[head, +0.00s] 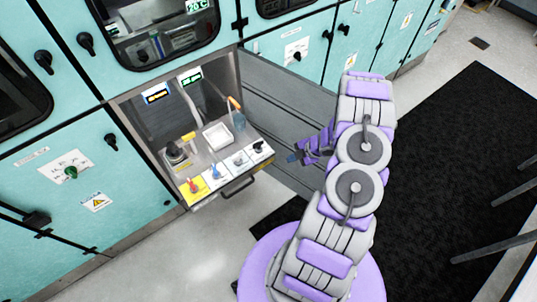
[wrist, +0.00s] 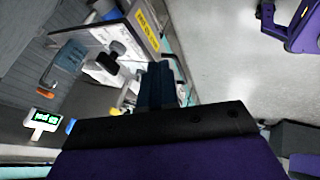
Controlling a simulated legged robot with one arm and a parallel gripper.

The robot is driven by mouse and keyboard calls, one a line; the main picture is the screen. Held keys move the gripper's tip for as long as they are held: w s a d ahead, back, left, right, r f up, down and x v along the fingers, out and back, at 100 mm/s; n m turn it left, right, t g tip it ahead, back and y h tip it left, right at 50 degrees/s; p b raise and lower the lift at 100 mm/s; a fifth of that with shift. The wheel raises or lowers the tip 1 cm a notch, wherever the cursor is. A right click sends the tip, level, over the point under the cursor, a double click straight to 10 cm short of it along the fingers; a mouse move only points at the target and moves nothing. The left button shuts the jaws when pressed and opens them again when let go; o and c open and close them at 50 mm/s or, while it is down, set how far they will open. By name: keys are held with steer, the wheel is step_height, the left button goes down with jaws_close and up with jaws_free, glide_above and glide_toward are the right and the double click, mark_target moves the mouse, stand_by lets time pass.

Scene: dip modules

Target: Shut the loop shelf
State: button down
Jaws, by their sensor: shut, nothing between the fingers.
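The loop shelf (head: 204,165) is a pale pull-out shelf in an open bay of the teal cabinet. It sticks out of the bay, with a front panel of coloured and dark knobs and a dark bar handle (head: 238,187). In the wrist view the shelf (wrist: 92,40) is at upper left, with a yellow label on its edge. My gripper (head: 294,157) is shut and empty, to the right of the shelf's front right corner. In the wrist view its dark fingers (wrist: 158,84) point towards the shelf's front; whether they touch it cannot be told.
A grey door panel (head: 290,95) stands open at the right of the bay, behind my arm. Teal cabinets line the left and back. A black mat (head: 450,170) covers open floor at right.

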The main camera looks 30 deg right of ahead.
steer(key=b, duration=0.2)
glide_toward(264, 162)
steer(key=shift+d+x, duration=0.2)
steer(key=shift+x, duration=2.35)
steer(key=shift+f, duration=0.15)
